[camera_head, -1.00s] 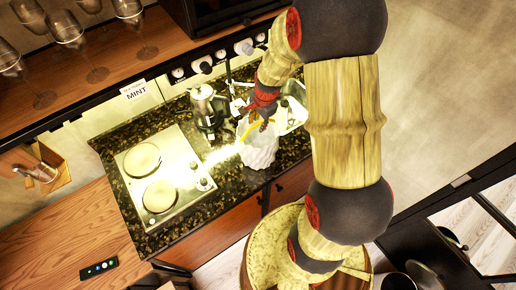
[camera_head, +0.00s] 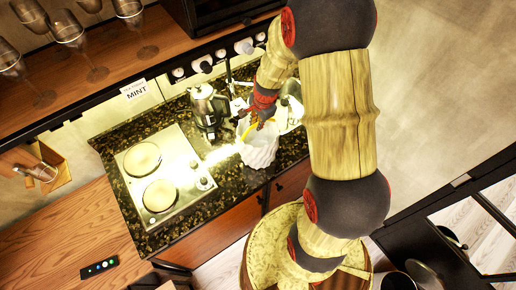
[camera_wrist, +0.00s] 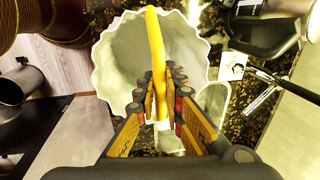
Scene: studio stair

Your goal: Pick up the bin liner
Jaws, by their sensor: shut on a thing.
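The bin liner (camera_head: 259,152) is a white, ruffle-edged bag with a yellow band, at the right part of the dark counter near the sink. In the wrist view its open, scalloped mouth (camera_wrist: 118,50) faces me, with the yellow band (camera_wrist: 156,45) crossing it. My gripper (camera_head: 258,117) is above the bag in the head view. In the wrist view my gripper (camera_wrist: 163,88) has its fingers closed around the yellow band at the bag's near side. I cannot tell whether the bag's bottom touches the counter.
A two-plate hob (camera_head: 160,175) lies left of the bag. A coffee maker or kettle (camera_head: 207,108) stands close behind-left, and the sink (camera_head: 291,104) is close to the right. A shelf with upturned glasses (camera_head: 68,32) is at the upper left.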

